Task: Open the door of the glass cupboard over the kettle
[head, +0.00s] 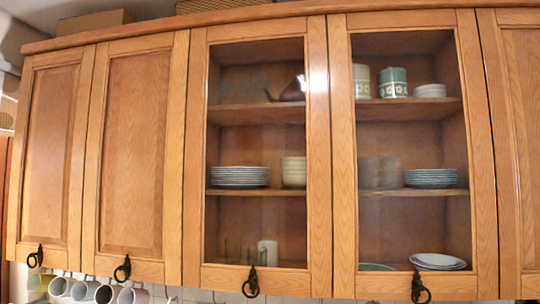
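Two glass-fronted cupboard doors with wooden frames hang side by side, the left glass door (318,160) and the right glass door (481,160). Both look shut. A dark ring-shaped handle (250,284) hangs at the bottom of the left glass door, and a similar handle (419,288) is at the bottom of the right one. No kettle is in view, so I cannot tell which glass door is over it. Neither of my grippers is in view.
Two solid wooden doors (50,150) (132,150) are at the left, with part of another (520,150) at the right edge. Plates (240,176) and cups stand behind the glass. Several mugs (84,290) hang below the left doors. Boxes (93,21) sit on top.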

